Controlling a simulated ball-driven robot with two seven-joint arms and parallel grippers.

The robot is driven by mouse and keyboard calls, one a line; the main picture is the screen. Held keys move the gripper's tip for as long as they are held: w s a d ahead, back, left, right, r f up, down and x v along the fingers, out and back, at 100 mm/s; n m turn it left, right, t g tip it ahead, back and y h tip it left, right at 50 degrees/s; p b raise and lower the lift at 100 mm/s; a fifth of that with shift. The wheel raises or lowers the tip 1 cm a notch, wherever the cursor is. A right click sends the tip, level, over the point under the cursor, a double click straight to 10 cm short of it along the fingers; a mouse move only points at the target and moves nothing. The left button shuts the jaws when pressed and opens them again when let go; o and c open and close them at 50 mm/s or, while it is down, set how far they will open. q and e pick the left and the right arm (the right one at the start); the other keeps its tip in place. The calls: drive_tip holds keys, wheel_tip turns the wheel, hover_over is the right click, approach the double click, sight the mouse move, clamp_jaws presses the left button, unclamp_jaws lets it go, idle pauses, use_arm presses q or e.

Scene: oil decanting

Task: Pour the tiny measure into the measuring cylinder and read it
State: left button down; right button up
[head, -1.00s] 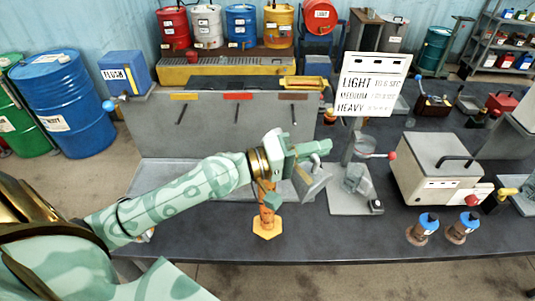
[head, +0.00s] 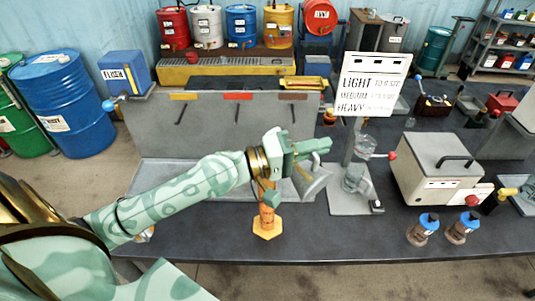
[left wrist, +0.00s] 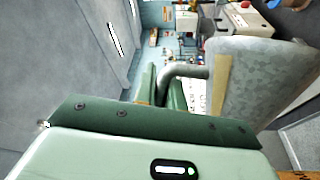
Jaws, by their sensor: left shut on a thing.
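My left gripper (head: 306,150) is shut on the handle of a grey metal measure (head: 314,182). The measure hangs tilted below and right of the gripper, above the bench. In the left wrist view, the mottled grey measure (left wrist: 262,82) fills the right side, with its curved handle (left wrist: 185,72) between the fingers (left wrist: 165,95). An orange column on a hexagonal foot, apparently the measuring cylinder (head: 266,226), stands upright near the bench's front edge, left of the measure. Its upper part is partly hidden by my gripper. No liquid is visible leaving the measure. My right gripper is out of view.
A grey stand (head: 352,198) with clear glassware is just right of the measure. A grey box (head: 438,168) and two blue-capped bottles (head: 425,228) are farther right. A grey panel (head: 225,125) rises behind my arm. The bench front (head: 330,240) has free room.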

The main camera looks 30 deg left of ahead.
sight(320, 169)
use_arm(q)
drive_tip(key=shift+w+a+r+n+t+b, duration=0.2)
drive_tip(key=shift+a+r+n+t+b, duration=0.2)
drive_tip(key=shift+a+r+n, duration=0.25)
drive_tip(key=shift+w+a+r+n+t+b, duration=0.2)
drive_tip(key=shift+a+r+n+t+b, duration=0.1)
drive_tip(key=shift+a+r+n+b, duration=0.3)
idle(4.2)
